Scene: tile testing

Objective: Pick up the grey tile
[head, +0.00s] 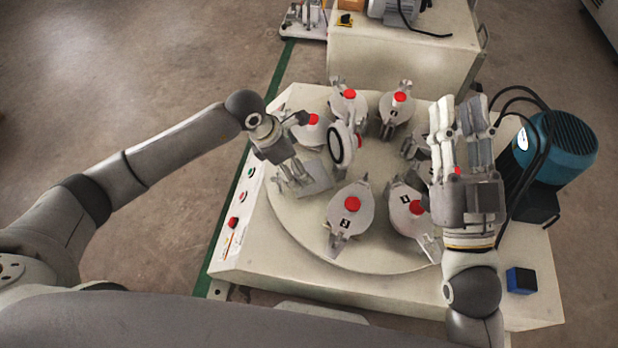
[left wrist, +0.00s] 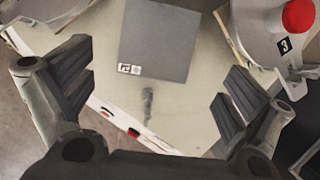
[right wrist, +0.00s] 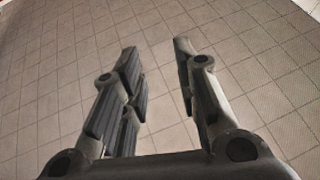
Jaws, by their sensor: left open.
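The grey tile (left wrist: 158,38) is a flat square with a small black-and-white marker in one corner. It lies on the round plate of the machine, and in the head view it shows beside my left gripper (head: 318,176). My left gripper (head: 294,180) is open, above the plate at the tile's left side in the head view. In the left wrist view its two fingers (left wrist: 160,98) are spread wide, with the tile ahead of them and nothing between them. My right gripper (head: 458,112) is raised over the machine's right side. Its fingers (right wrist: 160,75) are apart and empty.
Several round clamp fixtures with red knobs, such as fixture 3 (head: 346,214), stand around the plate (head: 300,235) near the tile. A blue-green motor (head: 560,148) with black cables stands at the right. A small blue block (head: 521,280) sits at the front right corner.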

